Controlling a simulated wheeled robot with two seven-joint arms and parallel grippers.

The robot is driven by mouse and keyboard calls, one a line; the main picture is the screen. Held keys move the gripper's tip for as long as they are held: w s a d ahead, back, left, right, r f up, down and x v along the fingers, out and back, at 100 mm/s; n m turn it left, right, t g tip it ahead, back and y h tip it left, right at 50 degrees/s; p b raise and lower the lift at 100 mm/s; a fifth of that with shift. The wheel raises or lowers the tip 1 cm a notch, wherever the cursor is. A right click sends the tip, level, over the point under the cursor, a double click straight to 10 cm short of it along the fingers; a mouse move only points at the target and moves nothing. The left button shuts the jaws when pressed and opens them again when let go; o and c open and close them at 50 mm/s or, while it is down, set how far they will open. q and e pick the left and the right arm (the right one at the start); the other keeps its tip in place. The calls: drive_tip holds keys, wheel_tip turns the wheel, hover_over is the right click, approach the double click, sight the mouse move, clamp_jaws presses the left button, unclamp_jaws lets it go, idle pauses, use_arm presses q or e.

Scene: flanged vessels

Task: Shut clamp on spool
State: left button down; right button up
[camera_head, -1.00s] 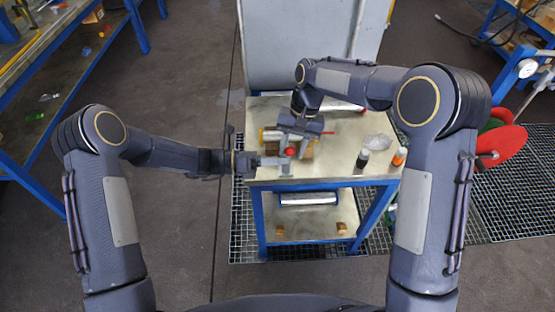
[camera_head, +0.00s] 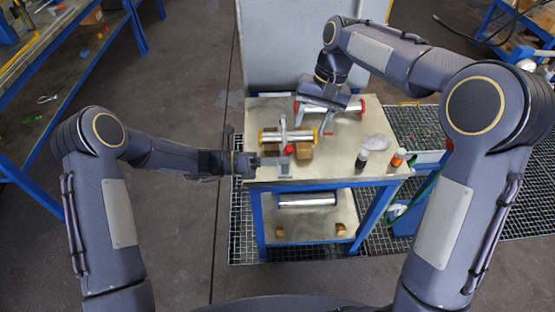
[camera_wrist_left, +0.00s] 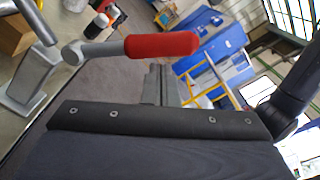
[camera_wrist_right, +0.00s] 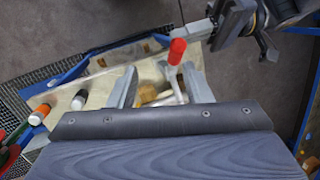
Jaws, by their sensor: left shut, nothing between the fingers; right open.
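The spool (camera_head: 270,136) with yellow end flanges lies near the middle of the table by wooden blocks (camera_head: 303,151). The grey clamp stands at it, with a red-tipped handle (camera_head: 289,149) toward the front. The red handle shows large in the left wrist view (camera_wrist_left: 162,44) and also in the right wrist view (camera_wrist_right: 177,50). Whether the clamp is closed around the spool I cannot tell. My left gripper (camera_head: 277,160) is shut and empty, close beside the clamp's handle. My right gripper (camera_head: 314,120) is open and empty, above and behind the clamp; its spread fingers show in its wrist view (camera_wrist_right: 160,88).
A second spool with red flanges (camera_head: 361,106) lies at the back of the table, partly hidden by my right gripper. A metal cylinder (camera_head: 306,200) is below.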

drive_tip(key=s+d+r+t+y, duration=0.1)
drive_tip(key=s+d+r+t, duration=0.1)
drive_tip(key=s+d+r, duration=0.3)
drive_tip(key=s+d+t, duration=0.1)
drive_tip(key=s+d, duration=0.3)
drive_tip(key=s, duration=0.4)
use_arm(q)
drive_tip(key=shift+r, duration=0.15)
use_arm(e)
drive_tip(key=s+f+t, duration=0.2)
drive_tip(key=s, duration=0.5)
drive_tip(key=s+f+t, duration=0.2)
drive_tip(key=s+f, duration=0.1)
drive_tip(key=s, duration=0.4)
drive_tip(key=shift+s+d+f, duration=0.25)
drive_tip(key=shift+s, duration=0.05)
use_arm(q)
drive_tip(key=shift+w+r, duration=0.75)
drive_tip(key=shift+w, duration=0.3)
drive_tip(key=shift+w+r, duration=0.45)
drive_tip(key=shift+w, duration=0.25)
drive_tip(key=shift+w+r, duration=0.45)
drive_tip(key=shift+w, duration=0.3)
drive_tip(key=shift+w+r, duration=0.1)
